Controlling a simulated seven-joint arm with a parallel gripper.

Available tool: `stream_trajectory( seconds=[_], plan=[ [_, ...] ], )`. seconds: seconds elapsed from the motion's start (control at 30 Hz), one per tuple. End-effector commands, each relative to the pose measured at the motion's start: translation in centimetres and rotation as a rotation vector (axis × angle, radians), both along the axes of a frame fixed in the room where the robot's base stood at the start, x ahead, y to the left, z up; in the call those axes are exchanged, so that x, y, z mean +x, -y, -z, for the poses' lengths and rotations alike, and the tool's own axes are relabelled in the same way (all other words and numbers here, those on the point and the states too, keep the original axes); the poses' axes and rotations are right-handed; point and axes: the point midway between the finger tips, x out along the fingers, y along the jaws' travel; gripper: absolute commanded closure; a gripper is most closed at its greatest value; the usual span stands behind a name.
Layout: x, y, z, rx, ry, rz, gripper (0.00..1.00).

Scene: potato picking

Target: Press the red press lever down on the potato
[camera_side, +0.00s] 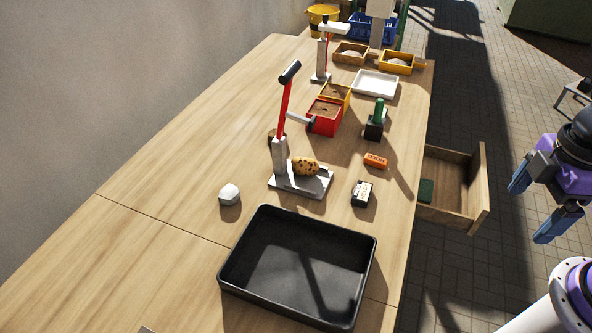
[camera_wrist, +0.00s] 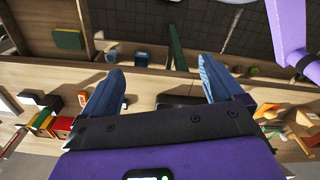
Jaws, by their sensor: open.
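The press stands on the table in the side view, with a pale base (camera_side: 313,188) and an upright post. Its red lever (camera_side: 285,112) is raised steeply, with a black handle (camera_side: 290,72) at the top. A brown speckled potato (camera_side: 305,166) lies on the base beside the post. My gripper (camera_side: 527,215) is open and empty, off the table's right side, well away from the press. In the wrist view its two blue fingers (camera_wrist: 163,64) are spread apart with nothing held between them. I cannot make out the press for sure in the wrist view.
A black tray (camera_side: 228,276) lies in front of the press. A white lump (camera_side: 229,193), an orange block (camera_side: 375,160), a small dark box (camera_side: 362,193) and a red bin (camera_side: 325,126) surround it. An open drawer (camera_side: 478,190) juts out between table and gripper. The table's left is clear.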

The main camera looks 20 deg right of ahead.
Motion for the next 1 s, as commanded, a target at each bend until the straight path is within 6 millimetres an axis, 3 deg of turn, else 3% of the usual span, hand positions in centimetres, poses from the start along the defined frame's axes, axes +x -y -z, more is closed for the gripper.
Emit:
stream_trajectory(
  seconds=[0.4,0.57,0.67,1.0],
  plan=[
    [0.0,0.0,0.0,0.0,0.0,0.0,0.06],
    [0.7,-0.4,-0.1,-0.019,0.008,-0.026,0.54],
    [2.7,-1.6,-0.5,-0.072,0.033,-0.1,0.54],
    [14.4,-9.9,-2.6,-0.441,0.168,-0.521,0.54]
  ],
)
